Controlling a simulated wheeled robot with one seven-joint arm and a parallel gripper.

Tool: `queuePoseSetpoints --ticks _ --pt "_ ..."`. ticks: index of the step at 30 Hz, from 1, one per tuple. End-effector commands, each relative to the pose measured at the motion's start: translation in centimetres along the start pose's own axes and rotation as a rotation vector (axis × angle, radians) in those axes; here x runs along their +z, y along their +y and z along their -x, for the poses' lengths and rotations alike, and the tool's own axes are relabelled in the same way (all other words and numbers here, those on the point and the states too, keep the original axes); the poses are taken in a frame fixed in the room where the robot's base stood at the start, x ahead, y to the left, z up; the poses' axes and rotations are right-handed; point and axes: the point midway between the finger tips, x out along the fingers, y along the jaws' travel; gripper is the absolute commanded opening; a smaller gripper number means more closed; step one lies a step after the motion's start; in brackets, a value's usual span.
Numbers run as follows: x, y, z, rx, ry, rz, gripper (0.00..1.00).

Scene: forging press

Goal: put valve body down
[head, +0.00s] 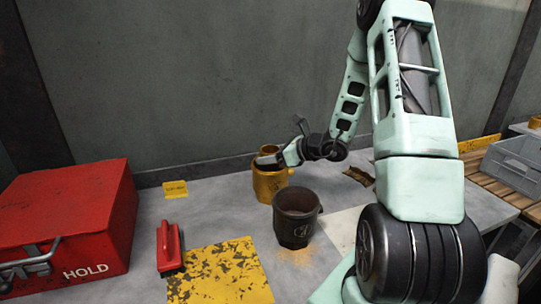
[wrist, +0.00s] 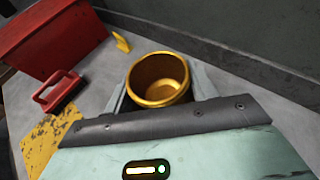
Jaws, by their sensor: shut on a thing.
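The valve body (head: 268,184) is a brass-coloured, hollow, round piece with an open top. My gripper (head: 272,158) is shut on it near its upper part. In the wrist view the valve body (wrist: 158,92) sits between the two pale fingers, upright, and I look down into its opening. In the head view it stands behind and left of a dark cup, close to the back wall. The cup is close to its lower right side, and I cannot tell whether its base touches the table.
The dark cup (head: 296,218) stands among orange powder on the grey table. A worn yellow plate (head: 220,275), a red-handled brush (head: 169,250) and a yellow tag (head: 175,189) lie left. A red HOLD box (head: 95,215) fills the far left. A grey crate (head: 515,165) stands right.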

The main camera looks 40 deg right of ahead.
Motion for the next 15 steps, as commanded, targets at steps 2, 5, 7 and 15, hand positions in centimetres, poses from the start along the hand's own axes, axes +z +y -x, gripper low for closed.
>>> queuePoseSetpoints --ticks 2,5,7,15 --pt "-0.27 -0.01 -0.15 0.000 -0.002 0.001 0.21" --pt "-0.50 0.00 -0.24 0.000 -0.002 0.001 0.21" --pt "-0.66 -0.01 -0.31 0.000 -0.002 0.001 0.21" --pt "-0.81 0.01 -0.33 0.000 0.000 0.000 0.76"
